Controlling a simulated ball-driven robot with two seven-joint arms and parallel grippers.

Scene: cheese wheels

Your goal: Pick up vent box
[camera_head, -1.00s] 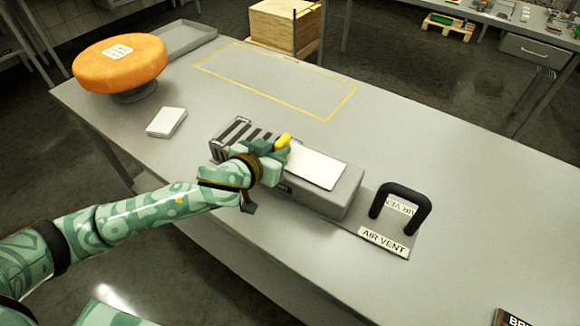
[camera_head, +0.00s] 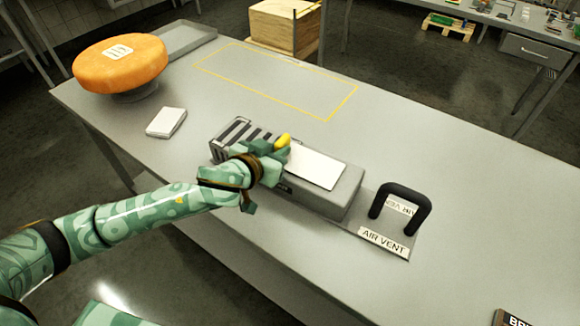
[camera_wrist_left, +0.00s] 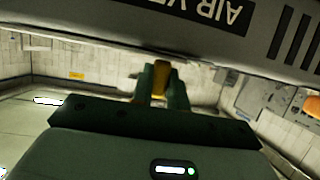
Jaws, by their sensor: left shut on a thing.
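The vent box (camera_head: 350,190) is a long grey box with a black-striped grille at its left end and a white panel (camera_head: 317,167) on top. It is on the table, and I cannot tell whether it is lifted. My left gripper (camera_head: 278,150) is at its near long side and shut on it, with a yellow piece at the fingertips. In the left wrist view the box's side (camera_wrist_left: 130,20) spans the top with upside-down lettering, and the gripper's fingers (camera_wrist_left: 160,85) flank a yellow piece. The exact contact is hidden. My right gripper is not in view.
A plate labelled AIR VENT (camera_head: 384,242) with a black handle (camera_head: 402,200) is at the box's right end. An orange cheese wheel (camera_head: 120,70) is on a stand at the far left, beside a grey tray (camera_head: 180,42). A white block (camera_head: 166,122) lies nearby. A yellow-outlined rectangle (camera_head: 275,80) is empty.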

